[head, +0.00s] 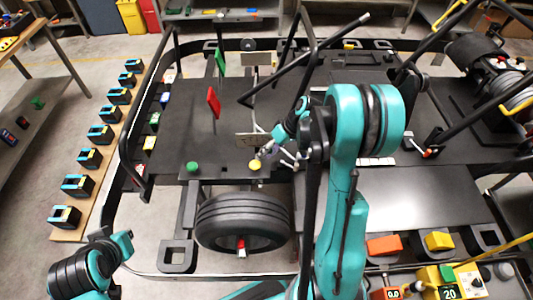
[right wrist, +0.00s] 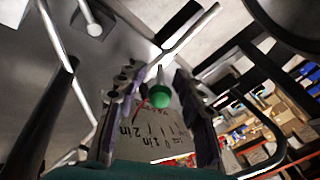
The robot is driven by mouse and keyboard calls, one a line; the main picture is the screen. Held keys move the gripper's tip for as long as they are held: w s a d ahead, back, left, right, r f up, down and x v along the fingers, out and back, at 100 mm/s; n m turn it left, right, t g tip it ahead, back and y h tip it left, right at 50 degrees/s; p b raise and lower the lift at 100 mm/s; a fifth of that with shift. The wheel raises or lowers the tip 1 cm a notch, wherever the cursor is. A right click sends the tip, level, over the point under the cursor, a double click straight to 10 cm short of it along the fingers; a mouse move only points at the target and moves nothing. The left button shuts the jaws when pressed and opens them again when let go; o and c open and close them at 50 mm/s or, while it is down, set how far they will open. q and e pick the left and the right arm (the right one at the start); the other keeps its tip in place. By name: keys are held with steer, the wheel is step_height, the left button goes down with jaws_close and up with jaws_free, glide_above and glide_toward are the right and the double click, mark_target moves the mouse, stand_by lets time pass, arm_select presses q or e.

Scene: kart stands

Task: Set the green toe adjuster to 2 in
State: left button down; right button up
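In the right wrist view, the green toe adjuster (right wrist: 158,95) is a round green knob on a thin stem. It sits in front of a pale scale plate (right wrist: 155,143) with tick marks and the labels "1 in" and "2 in". My right gripper (right wrist: 154,78) is open, with one finger on each side of the knob; no contact with it is clear. In the head view my right gripper (head: 268,150) is beside a small grey plate (head: 250,139) on the kart's front; I cannot make out the adjuster there. My left arm is at lower left, its fingers not visible.
A green knob (head: 193,167) and a yellow knob (head: 255,165) stand at the front edge above a black tyre (head: 243,222). A red flag (head: 213,102) and a green flag (head: 220,62) stand on thin posts. Dark frame tubes cross near my right arm.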

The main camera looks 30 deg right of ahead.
steer(key=v, duration=1.2)
steer(key=shift+s+f, duration=0.1)
stand_by(0.4)
